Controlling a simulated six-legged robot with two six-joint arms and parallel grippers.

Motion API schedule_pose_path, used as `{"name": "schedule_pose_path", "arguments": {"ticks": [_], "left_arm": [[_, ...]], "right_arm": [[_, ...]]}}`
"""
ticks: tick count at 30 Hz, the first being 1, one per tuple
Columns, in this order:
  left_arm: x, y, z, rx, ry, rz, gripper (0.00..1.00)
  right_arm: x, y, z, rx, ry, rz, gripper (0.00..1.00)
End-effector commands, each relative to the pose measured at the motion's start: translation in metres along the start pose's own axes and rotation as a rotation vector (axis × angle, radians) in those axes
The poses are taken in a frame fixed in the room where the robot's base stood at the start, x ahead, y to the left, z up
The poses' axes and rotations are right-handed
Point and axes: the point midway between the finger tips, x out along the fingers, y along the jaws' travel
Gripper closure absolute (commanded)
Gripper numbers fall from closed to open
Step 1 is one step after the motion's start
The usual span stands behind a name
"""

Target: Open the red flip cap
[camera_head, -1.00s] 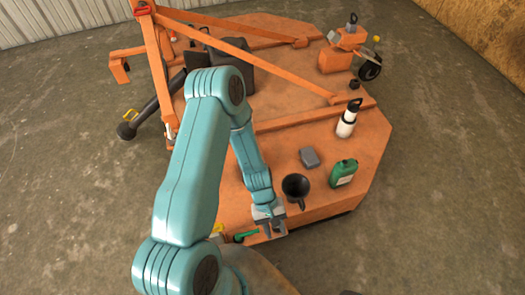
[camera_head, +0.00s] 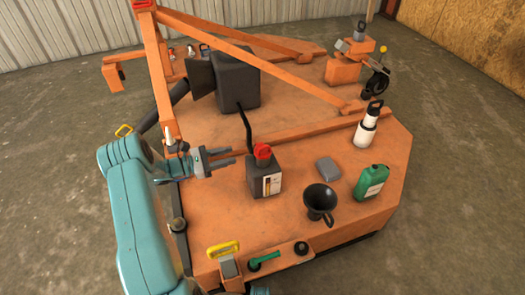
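The red flip cap (camera_head: 263,151) sits on top of a dark grey can (camera_head: 264,176) with a pale label, standing upright on the orange deck. The cap looks down on the can, but I cannot tell whether it is fully closed. A thin black bent spout or rod (camera_head: 245,127) rises beside the cap. My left gripper (camera_head: 229,157) is open and empty. Its two fingers point right, toward the can, at about the cap's height in the picture, with a gap between them and the can. My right gripper is not in view.
On the orange deck (camera_head: 300,110) stand a black funnel (camera_head: 320,203), a green jug (camera_head: 371,182), a grey block (camera_head: 328,168) and a white bottle (camera_head: 368,124). An orange sloping bar (camera_head: 245,55) crosses behind the can. A yellow-handled item (camera_head: 223,250) is in front.

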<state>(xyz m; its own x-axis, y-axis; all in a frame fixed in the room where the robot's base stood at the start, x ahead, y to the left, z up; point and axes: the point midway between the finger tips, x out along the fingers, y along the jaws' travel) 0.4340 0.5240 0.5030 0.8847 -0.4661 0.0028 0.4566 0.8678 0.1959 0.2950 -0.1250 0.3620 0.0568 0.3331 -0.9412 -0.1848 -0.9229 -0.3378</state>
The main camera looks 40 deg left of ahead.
Motion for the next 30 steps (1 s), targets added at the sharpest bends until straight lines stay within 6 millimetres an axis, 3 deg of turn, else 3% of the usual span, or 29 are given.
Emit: {"name": "schedule_pose_path", "arguments": {"ticks": [9,15,21,29,30], "left_arm": [[0.078,-0.002,-0.003,0.001,-0.002,-0.007,0.64],[0.113,-0.001,-0.003,0.002,0.001,-0.005,0.64],[0.127,0.000,-0.002,0.000,0.002,-0.002,0.64],[0.129,0.000,-0.001,0.000,0.002,-0.002,0.64],[0.128,0.000,-0.001,0.000,0.002,-0.003,0.71]], "right_arm": [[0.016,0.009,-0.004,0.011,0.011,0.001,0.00],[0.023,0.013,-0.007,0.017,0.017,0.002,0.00],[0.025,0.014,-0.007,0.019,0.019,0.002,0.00],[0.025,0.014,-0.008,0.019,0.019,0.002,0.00],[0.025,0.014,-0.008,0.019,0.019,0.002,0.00]]}}
